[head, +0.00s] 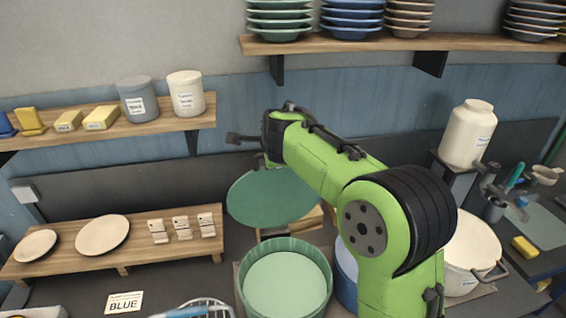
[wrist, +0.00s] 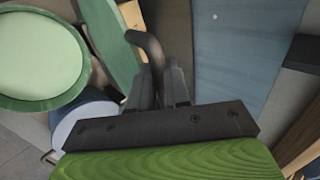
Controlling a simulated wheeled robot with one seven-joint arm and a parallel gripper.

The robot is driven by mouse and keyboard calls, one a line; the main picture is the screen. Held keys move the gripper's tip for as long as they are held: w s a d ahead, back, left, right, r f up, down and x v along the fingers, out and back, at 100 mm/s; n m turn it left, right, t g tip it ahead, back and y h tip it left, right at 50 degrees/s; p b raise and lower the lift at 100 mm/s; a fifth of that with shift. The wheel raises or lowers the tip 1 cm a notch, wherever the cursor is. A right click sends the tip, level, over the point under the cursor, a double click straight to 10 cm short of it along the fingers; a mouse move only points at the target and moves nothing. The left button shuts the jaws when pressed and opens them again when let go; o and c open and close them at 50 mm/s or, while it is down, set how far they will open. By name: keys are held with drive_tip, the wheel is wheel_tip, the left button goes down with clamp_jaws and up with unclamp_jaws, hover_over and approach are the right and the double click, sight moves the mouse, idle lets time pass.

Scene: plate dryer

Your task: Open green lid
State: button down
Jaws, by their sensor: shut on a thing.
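The green lid (head: 268,198) is off the green pot (head: 323,262), steeply tilted above and behind its far rim. In the wrist view the lid (wrist: 108,42) shows nearly edge-on. The pot's mouth is uncovered, showing a pale green inside; its rim also shows in the wrist view (wrist: 84,72). My gripper (wrist: 164,80) is shut on the lid's dark curved handle (wrist: 149,46). In the head view, my green arm reaches over from the right, and the grip on the handle is hidden.
A blue pot (head: 346,278) stands right beside the green pot, partly behind my arm. A white pot (head: 470,250) is farther right. A low wooden rack (head: 60,258) with plates is at left. Shelves (head: 380,43) with stacked plates and jars line the wall.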

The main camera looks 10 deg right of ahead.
drive_tip(key=shift+w+f+g, duration=0.2)
drive_tip(key=shift+w+g, duration=0.1)
drive_tip(key=shift+w, duration=0.35)
drive_tip(key=shift+w+f+g, duration=0.2)
drive_tip(key=shift+w+g, duration=0.1)
drive_tip(key=shift+w, duration=0.35)
drive_tip(key=shift+d, duration=0.1)
drive_tip(key=c, duration=1.2)
unclamp_jaws()
drive_tip(key=shift+o, duration=0.2)
drive_tip(key=v, duration=1.6)
drive_tip(key=shift+a+r, duration=0.25)
drive_tip(key=shift+r, duration=0.05)
